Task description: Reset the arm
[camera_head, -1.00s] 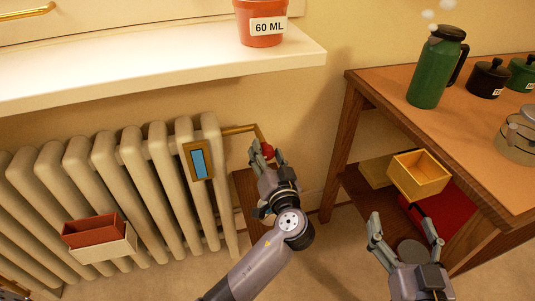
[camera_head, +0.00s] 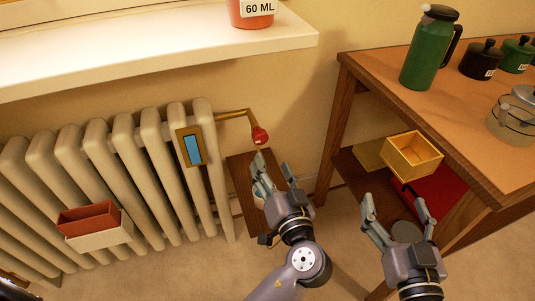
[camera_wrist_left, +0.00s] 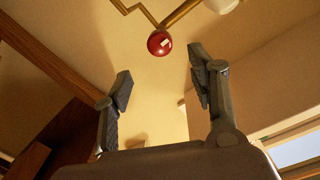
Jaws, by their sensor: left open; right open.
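My left gripper (camera_head: 272,166) is open and empty in the head view, a little below the red valve knob (camera_head: 260,136) of the radiator pipe. The left wrist view shows its two fingers apart (camera_wrist_left: 163,78), with the red knob (camera_wrist_left: 160,43) beyond them and not touched. My right gripper (camera_head: 394,206) is open and empty, in front of the desk's lower shelf.
The radiator (camera_head: 155,150) with a blue gauge (camera_head: 192,149) is at left, below the white sill (camera_head: 150,58). The wooden desk (camera_head: 440,105) at right bears a green flask (camera_head: 428,50). A yellow box (camera_head: 412,156) sits below its top. A low wooden stand (camera_head: 243,185) is by my left gripper.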

